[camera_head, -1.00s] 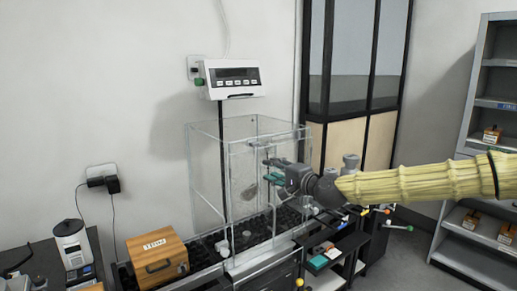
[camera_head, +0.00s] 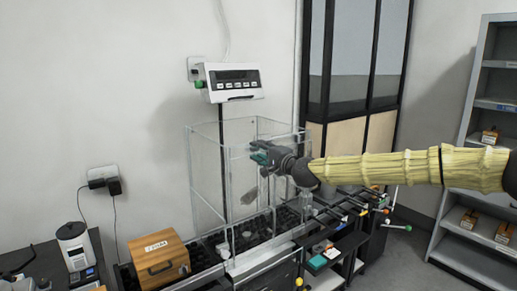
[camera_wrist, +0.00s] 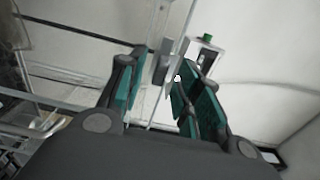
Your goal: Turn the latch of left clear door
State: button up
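The clear box (camera_head: 208,165) with thin pale frame edges stands on the dark bench under the white display. I cannot make out for certain which panel is the left clear door. My gripper (camera_head: 260,155) is at the right part of the box's upper front in the head view. In the wrist view, my gripper (camera_wrist: 155,90) is open, with teal pads apart. A small grey block (camera_wrist: 165,62), which may be the latch, shows beyond and between the fingertips, near a thin upright edge. Whether the pads touch it is unclear.
The white display (camera_head: 232,82) hangs on the wall above the box. A wooden box (camera_head: 158,259) and a small white device (camera_head: 75,246) stand to the left. A dark rack (camera_head: 345,240) with coloured knobs is at right, and grey shelves (camera_head: 468,150) stand beyond.

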jog(key=shift+w+a, duration=0.25)
jog(key=shift+w, duration=0.05)
grip_shut()
